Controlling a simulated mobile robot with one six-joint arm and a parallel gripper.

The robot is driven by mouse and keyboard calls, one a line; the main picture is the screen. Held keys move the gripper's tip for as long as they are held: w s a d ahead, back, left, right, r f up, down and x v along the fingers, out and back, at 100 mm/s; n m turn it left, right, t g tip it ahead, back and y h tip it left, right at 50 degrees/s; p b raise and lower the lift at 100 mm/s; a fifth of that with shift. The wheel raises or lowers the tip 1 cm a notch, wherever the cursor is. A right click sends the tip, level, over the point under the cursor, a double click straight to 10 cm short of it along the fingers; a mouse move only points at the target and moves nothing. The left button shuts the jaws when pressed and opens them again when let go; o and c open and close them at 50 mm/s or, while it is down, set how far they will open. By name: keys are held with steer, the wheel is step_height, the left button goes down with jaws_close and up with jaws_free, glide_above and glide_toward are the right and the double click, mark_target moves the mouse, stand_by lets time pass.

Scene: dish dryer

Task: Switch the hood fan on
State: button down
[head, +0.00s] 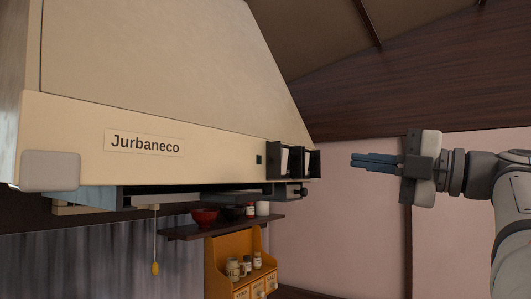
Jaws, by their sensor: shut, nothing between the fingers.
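The cream range hood (215,120) fills the upper left of the head view, with a "Jurbaneco" label (144,143) on its front band. Near the right end of that band are dark switch-like parts with white faces (284,160). A small black square (259,160) sits just left of them. I cannot tell which one works the fan, or its on or off state. My gripper (353,160) is to the right of the hood, its blue fingers shut and empty, pointing left toward the switch-like parts. A gap shows between fingertips and hood in the picture.
A pull cord with a yellow end (155,268) hangs below the hood. A dark shelf (222,228) holds a red bowl (204,217) and jars. An orange spice rack (216,262) is beneath. The pink wall area right of the hood looks clear.

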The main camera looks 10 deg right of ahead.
steer(key=p, duration=0.3)
glide_toward(286, 150)
steer(key=x, duration=0.5)
steer(key=shift+w+a, duration=0.15)
steer(key=shift+p+x, duration=0.3)
steer(key=shift+x, duration=0.45)
steer(key=shift+f, duration=0.15)
steer(key=shift+w+a, duration=0.1)
steer(key=shift+w, duration=0.1)
steer(key=shift+s, duration=0.1)
steer(key=s+d+r+b, duration=0.1)
steer(key=s+d+r, duration=0.1)
steer(key=s+d, duration=0.7)
steer(key=shift+s+d+r+b, duration=0.25)
steer(key=shift+s+d+b, duration=0.1)
steer(key=shift+d, duration=0.05)
